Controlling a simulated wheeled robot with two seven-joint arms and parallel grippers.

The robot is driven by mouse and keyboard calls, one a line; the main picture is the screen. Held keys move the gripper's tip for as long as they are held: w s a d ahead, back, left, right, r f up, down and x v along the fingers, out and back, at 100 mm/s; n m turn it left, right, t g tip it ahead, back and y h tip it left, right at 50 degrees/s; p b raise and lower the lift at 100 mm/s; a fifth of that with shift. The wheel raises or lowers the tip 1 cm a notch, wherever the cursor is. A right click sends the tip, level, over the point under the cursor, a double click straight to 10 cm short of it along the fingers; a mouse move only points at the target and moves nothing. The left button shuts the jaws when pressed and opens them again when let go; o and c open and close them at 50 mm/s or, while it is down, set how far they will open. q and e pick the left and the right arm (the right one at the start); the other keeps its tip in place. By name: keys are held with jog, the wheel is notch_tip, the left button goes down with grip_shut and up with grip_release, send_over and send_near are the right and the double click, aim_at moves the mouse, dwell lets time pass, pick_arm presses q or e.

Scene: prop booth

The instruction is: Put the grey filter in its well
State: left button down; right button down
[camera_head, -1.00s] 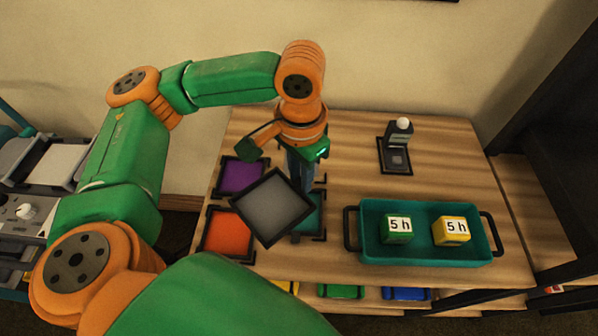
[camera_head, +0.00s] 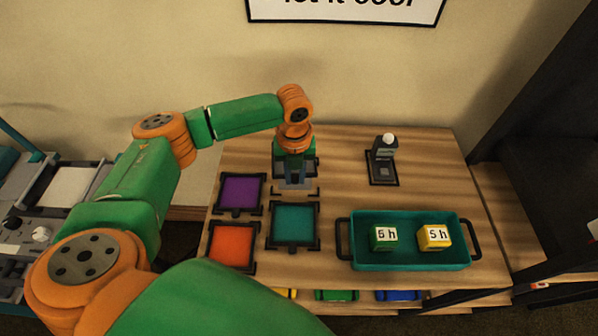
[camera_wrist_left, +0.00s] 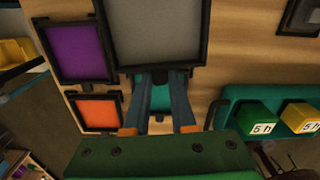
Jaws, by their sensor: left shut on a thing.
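The grey filter (camera_wrist_left: 160,32) is a grey square in a black frame, face on in the left wrist view. My left gripper (camera_wrist_left: 160,80) is shut on the tab at its near edge. In the head view the gripper (camera_head: 294,178) points down at the back right of the filter group and hides most of the grey filter (camera_head: 311,167). Corner brackets of a well (camera_head: 318,191) show just in front of it. I cannot tell whether the filter touches the table or hangs above it. My right gripper is not in view.
Purple (camera_head: 241,192), orange (camera_head: 232,245) and teal (camera_head: 293,223) filters lie beside and in front of the gripper. A teal tray (camera_head: 403,263) with a green and a yellow block stands right. A small dark device (camera_head: 383,166) stands behind it. Wood between is bare.

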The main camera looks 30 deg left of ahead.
pick_arm(q)
jog(key=shift+a+f+m, duration=0.15)
jog(key=shift+f+m, duration=0.1)
jog(key=shift+m, duration=0.15)
jog(key=b, duration=0.6)
send_over(295, 197)
notch_tip(295, 197, down, 5)
jog(key=shift+a+r, duration=0.1)
jog(key=shift+r, duration=0.05)
jog(key=shift+f, duration=0.4)
jog(key=shift+f, duration=0.55)
jog(key=c, duration=0.7)
grip_release()
jog(key=shift+o, duration=0.2)
notch_tip(295, 197, up, 7)
jog(key=shift+r+b, duration=0.1)
jog(key=shift+b, duration=0.35)
